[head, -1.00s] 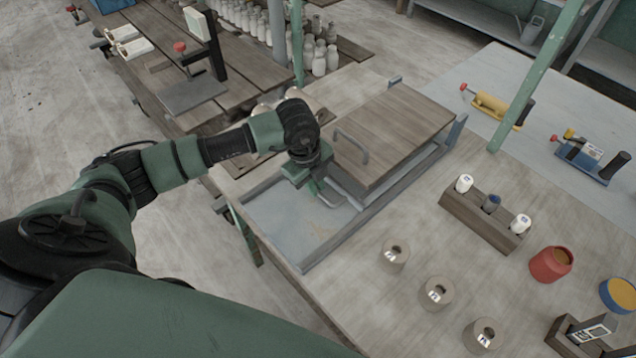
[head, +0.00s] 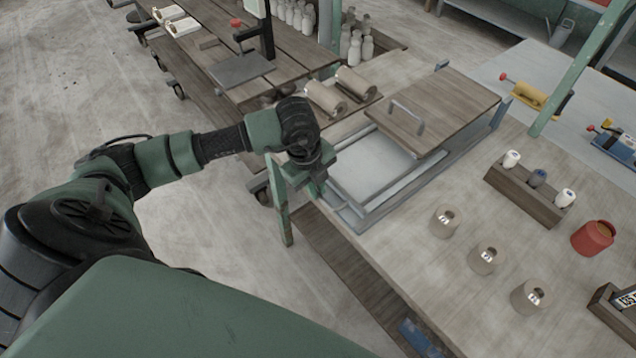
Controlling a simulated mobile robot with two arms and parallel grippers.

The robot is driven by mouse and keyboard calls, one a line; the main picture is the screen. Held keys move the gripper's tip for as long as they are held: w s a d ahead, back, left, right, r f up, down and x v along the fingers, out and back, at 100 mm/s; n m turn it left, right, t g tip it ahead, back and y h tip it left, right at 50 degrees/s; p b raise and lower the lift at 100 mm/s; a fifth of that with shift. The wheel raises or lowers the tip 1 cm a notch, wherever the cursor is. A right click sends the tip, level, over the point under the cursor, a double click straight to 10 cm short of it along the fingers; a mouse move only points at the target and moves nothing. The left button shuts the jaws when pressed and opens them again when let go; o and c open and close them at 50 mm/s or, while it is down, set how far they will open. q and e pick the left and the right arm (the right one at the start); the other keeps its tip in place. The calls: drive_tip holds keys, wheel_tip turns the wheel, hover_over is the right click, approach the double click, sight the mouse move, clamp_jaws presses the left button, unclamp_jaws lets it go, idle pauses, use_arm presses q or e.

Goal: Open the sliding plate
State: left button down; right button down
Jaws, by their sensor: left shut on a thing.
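The sliding plate (head: 375,163) is a flat pale grey sheet in a grey rail frame (head: 410,180) on the workbench. Much of it shows, drawn out to the left from under a wooden board (head: 455,112) with a metal bow handle on top. My left gripper (head: 317,190) is at the plate's outer left end, shut on its handle, which is mostly hidden behind the fingers. My right gripper is out of view.
Two metal cylinders (head: 340,92) lie behind the frame. Several ring-shaped weights (head: 485,258), a wooden rack of small bottles (head: 525,195) and a red pot (head: 592,238) stand to the right. The bench's front edge and open floor lie below the gripper.

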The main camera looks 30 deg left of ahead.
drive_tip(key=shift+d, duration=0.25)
use_arm(q)
drive_tip(key=c, duration=1.5)
unclamp_jaws()
drive_tip(key=shift+c, duration=0.2)
drive_tip(key=shift+o, duration=0.2)
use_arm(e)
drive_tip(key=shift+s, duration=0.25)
use_arm(q)
wheel_tip(320, 180, up, 8)
drive_tip(key=s+b, duration=0.1)
drive_tip(key=shift+s+a+f, duration=0.15)
drive_tip(key=shift+s+a, duration=0.05)
drive_tip(key=shift+a, duration=0.1)
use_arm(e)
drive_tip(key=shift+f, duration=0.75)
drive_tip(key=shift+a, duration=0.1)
